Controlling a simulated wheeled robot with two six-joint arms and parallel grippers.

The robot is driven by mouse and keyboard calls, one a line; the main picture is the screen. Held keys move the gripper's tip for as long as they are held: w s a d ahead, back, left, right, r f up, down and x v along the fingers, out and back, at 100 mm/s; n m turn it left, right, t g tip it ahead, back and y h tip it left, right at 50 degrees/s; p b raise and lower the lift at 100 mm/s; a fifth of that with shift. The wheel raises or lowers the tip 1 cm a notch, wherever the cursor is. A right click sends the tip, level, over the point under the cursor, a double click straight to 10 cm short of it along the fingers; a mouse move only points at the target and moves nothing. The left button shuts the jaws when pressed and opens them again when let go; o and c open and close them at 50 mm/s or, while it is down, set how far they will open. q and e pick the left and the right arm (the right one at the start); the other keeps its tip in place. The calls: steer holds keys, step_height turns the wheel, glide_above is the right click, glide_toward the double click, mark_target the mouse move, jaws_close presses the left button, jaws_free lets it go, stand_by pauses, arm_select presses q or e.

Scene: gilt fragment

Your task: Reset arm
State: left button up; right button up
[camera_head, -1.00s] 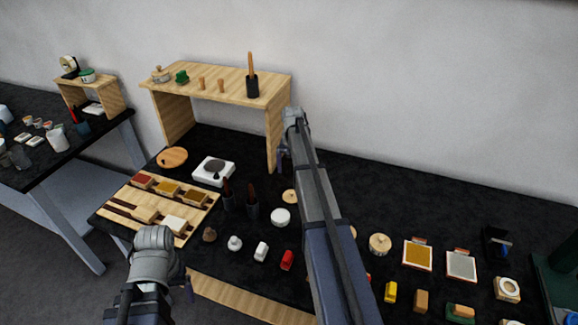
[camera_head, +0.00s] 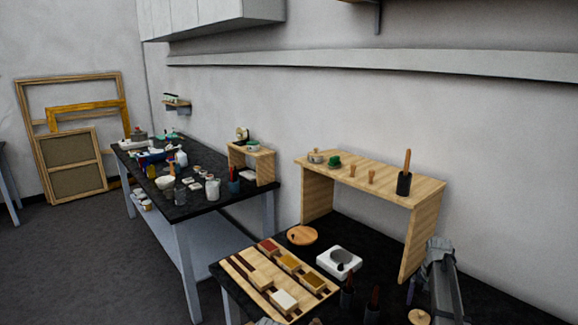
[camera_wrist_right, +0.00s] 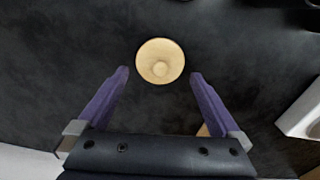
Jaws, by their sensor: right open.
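My right arm (camera_head: 442,285) comes up at the lower right of the head view, close to the wooden shelf stand. In the right wrist view my right gripper (camera_wrist_right: 160,76) has its two purple fingers apart with nothing between them. A round pale wooden lid with a knob (camera_wrist_right: 160,62) lies on the dark tabletop beyond the fingertips. The same lid shows at the bottom of the head view (camera_head: 419,317). My left gripper is out of view; only a sliver of grey that may be my left arm shows at the bottom edge.
The wooden shelf stand (camera_head: 425,222) stands on the black table near my right arm. A white scale (camera_head: 338,262), a round wooden board (camera_head: 302,235) and a wooden tray of blocks (camera_head: 262,296) are left of it. A second cluttered table (camera_head: 215,208) stands further left.

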mark_target(422, 312)
steer(key=shift+f+b, duration=1.35)
steer(key=shift+f, duration=0.45)
steer(key=shift+r, duration=0.2)
step_height(422, 312, up, 12)
steer(key=p, duration=1.3)
step_height(422, 312, down, 13)
steer(key=b, duration=1.3)
step_height(422, 312, up, 11)
steer(key=s+a+p, duration=0.1)
steer(key=p, duration=0.9)
steer(key=shift+a+n, duration=0.3)
steer(key=shift+a, duration=0.05)
